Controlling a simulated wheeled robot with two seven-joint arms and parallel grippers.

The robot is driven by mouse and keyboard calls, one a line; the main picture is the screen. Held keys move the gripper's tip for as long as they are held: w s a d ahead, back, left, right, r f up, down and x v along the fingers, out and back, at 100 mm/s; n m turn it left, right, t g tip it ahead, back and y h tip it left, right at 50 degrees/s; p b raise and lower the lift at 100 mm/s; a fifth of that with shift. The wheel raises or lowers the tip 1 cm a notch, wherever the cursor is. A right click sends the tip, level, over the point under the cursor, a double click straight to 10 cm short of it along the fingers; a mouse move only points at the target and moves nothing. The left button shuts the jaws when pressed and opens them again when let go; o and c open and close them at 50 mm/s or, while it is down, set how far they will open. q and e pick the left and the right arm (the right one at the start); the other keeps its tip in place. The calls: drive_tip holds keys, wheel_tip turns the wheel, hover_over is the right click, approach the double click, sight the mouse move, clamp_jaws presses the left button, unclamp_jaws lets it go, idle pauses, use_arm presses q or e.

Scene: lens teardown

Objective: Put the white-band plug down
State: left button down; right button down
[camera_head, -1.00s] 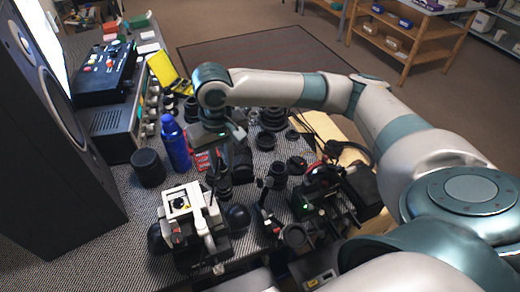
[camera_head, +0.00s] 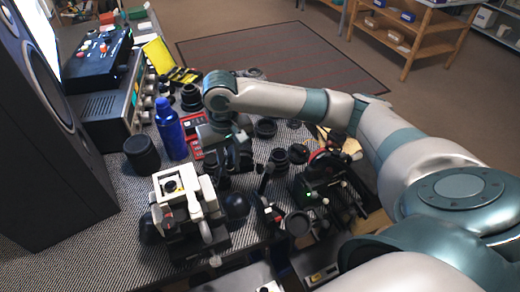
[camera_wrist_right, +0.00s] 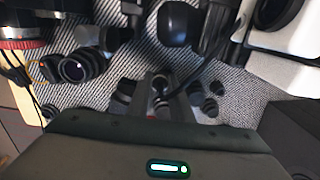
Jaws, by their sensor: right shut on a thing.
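My right gripper (camera_wrist_right: 161,103) reaches down over the cluttered table, with its two fingers showing in the wrist view. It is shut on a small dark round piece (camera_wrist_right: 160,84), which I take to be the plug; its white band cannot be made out. In the head view the right gripper (camera_head: 236,158) is among dark lens parts behind the white-topped device, and the held piece is too small to tell. Whether the plug touches the table is unclear. My left gripper is not in view.
A blue bottle (camera_head: 170,130) and a black cylinder (camera_head: 141,155) stand left of the gripper. A white-topped device (camera_head: 180,190) stands in front. Dark lens rings (camera_head: 265,128) and a black machine (camera_head: 318,185) crowd the right. Bare patterned tabletop (camera_head: 120,235) shows at front left.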

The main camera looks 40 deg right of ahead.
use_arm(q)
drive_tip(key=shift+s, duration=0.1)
use_arm(e)
wheel_tip(320, 180, down, 5)
drive_tip(key=shift+f, duration=0.15)
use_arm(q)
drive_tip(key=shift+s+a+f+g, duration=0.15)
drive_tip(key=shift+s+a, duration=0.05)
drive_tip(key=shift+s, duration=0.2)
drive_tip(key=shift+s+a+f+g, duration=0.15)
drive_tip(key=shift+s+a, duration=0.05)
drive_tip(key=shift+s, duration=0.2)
use_arm(e)
drive_tip(key=shift+f, duration=0.45)
drive_tip(key=shift+f+p, duration=0.4)
drive_tip(key=shift+f, duration=1.15)
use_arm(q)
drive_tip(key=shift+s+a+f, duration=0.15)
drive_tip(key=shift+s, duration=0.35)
use_arm(e)
drive_tip(key=shift+f, duration=0.3)
drive_tip(key=c, duration=1.6)
unclamp_jaws()
